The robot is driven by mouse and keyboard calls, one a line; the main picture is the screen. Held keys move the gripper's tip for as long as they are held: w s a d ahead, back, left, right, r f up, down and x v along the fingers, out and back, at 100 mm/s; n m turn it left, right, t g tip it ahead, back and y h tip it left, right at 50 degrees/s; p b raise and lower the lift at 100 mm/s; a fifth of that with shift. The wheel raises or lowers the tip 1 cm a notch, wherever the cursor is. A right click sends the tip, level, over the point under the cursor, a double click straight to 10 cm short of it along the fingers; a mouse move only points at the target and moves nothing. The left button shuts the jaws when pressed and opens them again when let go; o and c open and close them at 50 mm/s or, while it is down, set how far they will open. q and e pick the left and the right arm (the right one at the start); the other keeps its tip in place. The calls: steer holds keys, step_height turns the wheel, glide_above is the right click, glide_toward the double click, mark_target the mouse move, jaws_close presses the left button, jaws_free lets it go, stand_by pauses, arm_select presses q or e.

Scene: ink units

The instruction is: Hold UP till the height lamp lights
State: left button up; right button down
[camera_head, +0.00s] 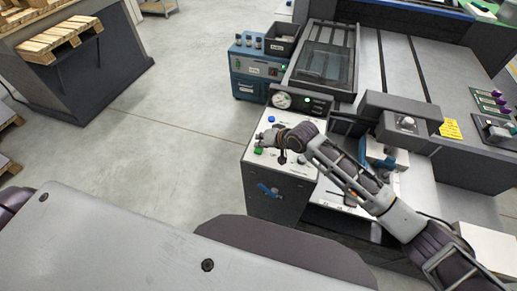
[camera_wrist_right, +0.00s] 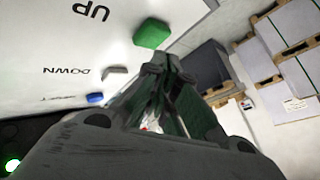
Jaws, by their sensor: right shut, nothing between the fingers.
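The white control panel (camera_head: 283,163) has a green button (camera_wrist_right: 152,33) beside the word UP, a grey button (camera_wrist_right: 115,74) by DOWN and a blue button (camera_wrist_right: 95,98) by a partly readable label. The green button also shows in the head view (camera_head: 259,150). My right gripper (camera_wrist_right: 166,65) is shut and empty, its fingertips close beside the green button; I cannot tell whether they touch it. In the head view my right gripper (camera_head: 268,139) is over the panel. A green light (camera_head: 307,99) glows beside the round gauge (camera_head: 282,100); its label is unreadable. My left gripper is out of view.
A blue cabinet (camera_head: 250,72) with small bottles and a dark bin (camera_head: 283,39) stand behind the panel. The large grey machine (camera_head: 397,65) fills the right. Wooden pallets (camera_head: 60,39) lie at the far left. Open floor (camera_head: 165,115) lies left of the panel.

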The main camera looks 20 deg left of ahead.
mark_target(260, 149)
steer(key=shift+r+p, duration=1.45)
steer(key=shift+p, duration=0.05)
steer(key=shift+r+p, duration=0.4)
steer(key=shift+r, duration=0.65)
steer(key=shift+s, duration=0.15)
